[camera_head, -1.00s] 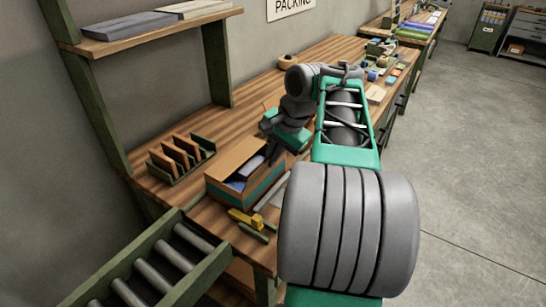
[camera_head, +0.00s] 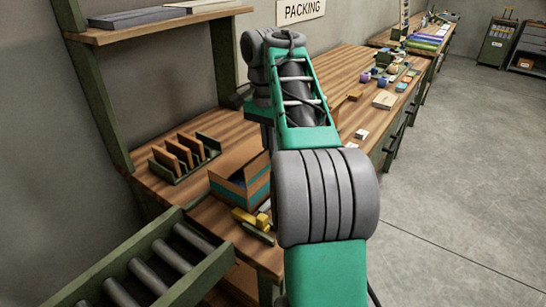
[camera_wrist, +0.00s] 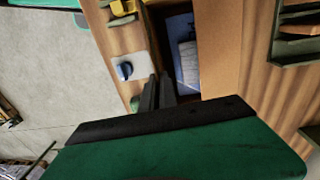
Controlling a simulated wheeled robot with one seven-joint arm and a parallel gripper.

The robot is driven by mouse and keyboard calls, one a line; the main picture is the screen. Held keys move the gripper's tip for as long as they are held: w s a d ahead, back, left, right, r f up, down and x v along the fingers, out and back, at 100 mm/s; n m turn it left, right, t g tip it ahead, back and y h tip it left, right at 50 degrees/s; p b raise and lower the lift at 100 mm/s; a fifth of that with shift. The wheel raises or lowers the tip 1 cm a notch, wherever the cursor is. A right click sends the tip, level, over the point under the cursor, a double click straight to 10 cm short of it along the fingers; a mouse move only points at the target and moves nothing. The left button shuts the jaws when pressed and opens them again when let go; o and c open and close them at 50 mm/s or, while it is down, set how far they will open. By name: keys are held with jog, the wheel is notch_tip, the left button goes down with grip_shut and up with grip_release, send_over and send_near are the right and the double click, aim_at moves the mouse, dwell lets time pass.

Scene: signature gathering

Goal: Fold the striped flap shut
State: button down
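An open cardboard box (camera_head: 223,191) with a teal stripe stands on the workbench in the head view, partly behind my arm. Its dark inside, with a grey-blue item, shows in the wrist view, beside a broad plain cardboard panel (camera_wrist: 217,50). I cannot tell which panel is the striped flap. My gripper (camera_wrist: 158,80) has its dark fingers close together at the box's edge, left of the opening in the wrist view. Nothing shows between them; contact with the box is unclear. My arm hides the gripper in the head view.
A rack with brown dividers (camera_head: 183,158) stands left of the box. Yellow items (camera_head: 244,216) lie in front of it. A roller conveyor (camera_head: 165,262) is at the lower left. A pale pad with a blue item (camera_wrist: 128,69) lies near the fingers. The floor at right is clear.

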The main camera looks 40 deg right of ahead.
jog(key=w+g+p, duration=0.1)
jog(key=g+p, duration=0.1)
jog(key=p, duration=0.4)
jog(key=g+h+p, duration=0.1)
jog(key=g+p, duration=0.1)
jog(key=p, duration=0.5)
jog(key=w+a+g+h+p, duration=0.1)
jog(key=g+p, duration=0.1)
jog(key=p, duration=0.4)
jog(key=shift+w+f+p, duration=0.2)
jog(key=shift+w+p, duration=0.15)
jog(key=shift+f+p, duration=0.2)
jog(key=shift+p, duration=0.2)
jog(key=shift+w+f, duration=0.1)
jog(key=shift+f, duration=0.05)
